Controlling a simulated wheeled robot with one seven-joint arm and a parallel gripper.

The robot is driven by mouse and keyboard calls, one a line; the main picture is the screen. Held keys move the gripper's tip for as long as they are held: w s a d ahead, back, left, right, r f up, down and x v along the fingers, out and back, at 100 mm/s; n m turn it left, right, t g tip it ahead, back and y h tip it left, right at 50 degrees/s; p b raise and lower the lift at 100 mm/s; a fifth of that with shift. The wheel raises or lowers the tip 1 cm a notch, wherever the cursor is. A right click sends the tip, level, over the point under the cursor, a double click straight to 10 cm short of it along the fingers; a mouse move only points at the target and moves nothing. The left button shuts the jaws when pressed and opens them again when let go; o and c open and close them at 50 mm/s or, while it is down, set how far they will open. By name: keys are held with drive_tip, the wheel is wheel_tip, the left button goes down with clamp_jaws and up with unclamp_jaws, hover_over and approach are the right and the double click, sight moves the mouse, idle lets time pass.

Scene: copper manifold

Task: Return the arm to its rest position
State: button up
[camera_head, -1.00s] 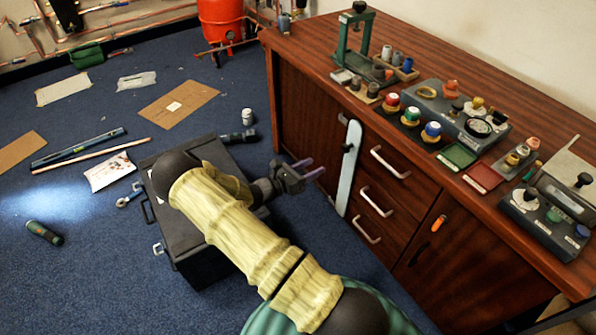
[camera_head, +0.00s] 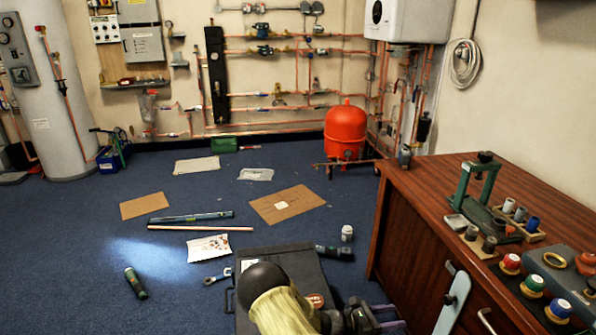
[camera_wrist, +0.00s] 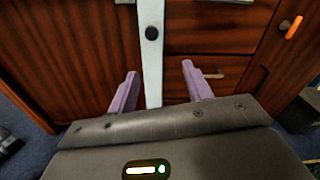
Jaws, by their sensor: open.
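My gripper (camera_head: 388,318) shows at the bottom of the head view, beside the wooden bench, at the end of my bent arm. In the wrist view my gripper (camera_wrist: 158,90) is open, its two purple fingers apart with nothing between them. Beyond the fingers stands the bench front with a pale upright bar (camera_wrist: 152,60) carrying a dark knob. Most of my arm is below the edge of the head view.
A black case (camera_head: 290,262) stands on the floor by my arm. The wooden bench (camera_head: 420,195) is on the right, with a green press (camera_head: 478,190) and coloured knobs on top. A red tank (camera_head: 345,133) stands behind. Cardboard sheets and tools lie on the blue floor.

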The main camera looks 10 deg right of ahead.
drive_tip(key=s+a+r+m+g+y, duration=0.2)
drive_tip(key=s+a+m+y, duration=0.1)
drive_tip(key=s+m+y, duration=0.25)
drive_tip(key=s+a+r+m+g+y, duration=0.2)
drive_tip(key=s+a+r+m+y, duration=0.1)
drive_tip(key=s+m+y, duration=0.25)
drive_tip(key=s+a+r+m+t+y, duration=0.5)
drive_tip(key=a+r+m+t+y, duration=0.15)
drive_tip(key=a+r+m, duration=0.45)
wheel_tip(320, 180, up, 36)
drive_tip(key=d+p, duration=0.1)
drive_tip(key=p, duration=3.4)
drive_tip(key=shift+r+n, duration=0.2)
drive_tip(key=shift+n, duration=0.2)
drive_tip(key=shift+g, duration=0.25)
